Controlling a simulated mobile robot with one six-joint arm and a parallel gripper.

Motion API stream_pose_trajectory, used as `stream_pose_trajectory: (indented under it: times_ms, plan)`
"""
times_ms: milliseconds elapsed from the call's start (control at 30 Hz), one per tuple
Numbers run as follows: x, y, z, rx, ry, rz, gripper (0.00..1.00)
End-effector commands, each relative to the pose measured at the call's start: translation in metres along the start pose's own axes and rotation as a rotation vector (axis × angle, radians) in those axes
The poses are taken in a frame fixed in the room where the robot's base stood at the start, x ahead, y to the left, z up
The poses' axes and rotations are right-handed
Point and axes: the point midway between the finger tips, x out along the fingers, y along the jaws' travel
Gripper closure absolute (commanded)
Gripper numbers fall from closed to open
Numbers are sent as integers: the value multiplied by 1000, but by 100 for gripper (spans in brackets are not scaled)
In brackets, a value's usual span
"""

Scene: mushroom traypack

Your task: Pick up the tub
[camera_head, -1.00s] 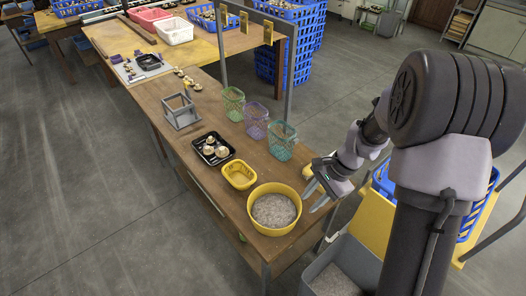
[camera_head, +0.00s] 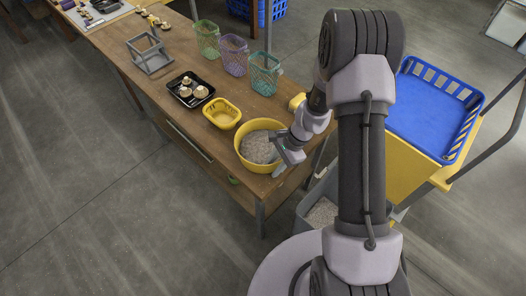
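The tub (camera_head: 247,162) is round and yellow, holds grey grainy material, and stands upright near the front end of the wooden table. My gripper (camera_head: 282,164) is at the tub's right rim and overlaps it in this view. Its fingers point down and left. They are small and partly hidden here, so I cannot tell whether they are apart or touch the rim.
A small yellow basket (camera_head: 222,113) stands just behind the tub, with a black tray (camera_head: 183,101) of mushrooms beyond it. Green and purple (camera_head: 233,55) mesh baskets line the right edge. A blue crate (camera_head: 436,103) and a grey bin (camera_head: 307,222) are at the right.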

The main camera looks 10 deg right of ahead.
Motion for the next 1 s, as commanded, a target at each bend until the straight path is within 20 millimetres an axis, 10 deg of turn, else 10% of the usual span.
stream_pose_trajectory:
  times_ms: [200, 367, 1000]
  plan:
    - [1, 0, 0, 0, 0, -1, 70]
    - [1, 0, 0, 0, 0, -1, 99]
    - [1, 0, 0, 0, 0, 0, 100]
